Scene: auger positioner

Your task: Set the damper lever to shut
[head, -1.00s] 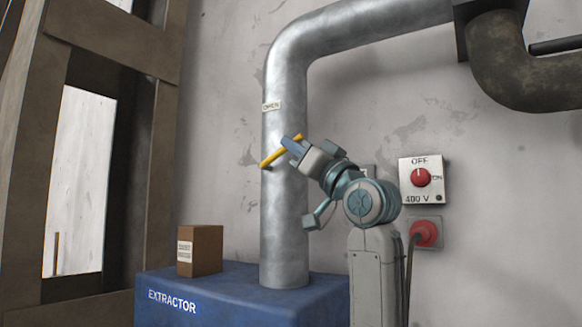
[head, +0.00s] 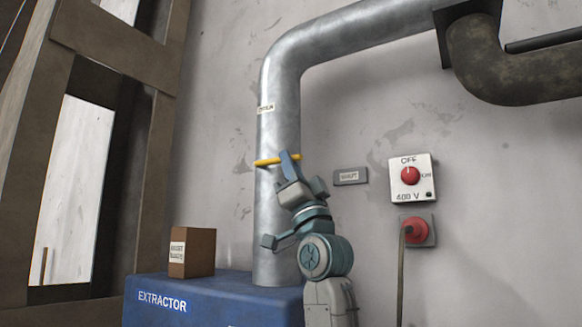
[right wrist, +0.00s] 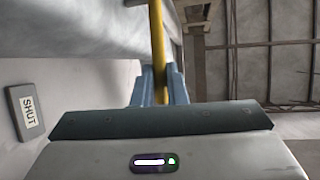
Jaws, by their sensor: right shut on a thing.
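The damper lever (head: 268,162) is a yellow rod on the front of the upright metal pipe (head: 275,215). It lies almost level, its right end by my right gripper (head: 289,159). In the right wrist view the yellow lever (right wrist: 158,45) runs down between the blue fingers of my right gripper (right wrist: 160,85), which is shut on it. A small "SHUT" plate (head: 350,176) is on the wall right of the pipe; it also shows in the right wrist view (right wrist: 27,112). A pale label (head: 265,108) sits on the pipe above the lever. My left gripper is not in view.
The pipe rises from a blue extractor box (head: 215,303). A brown box (head: 199,252) stands on it, left of the pipe. A switch panel (head: 427,190) and a red plug (head: 417,232) are on the wall at right. The wall between pipe and panel is mostly flat.

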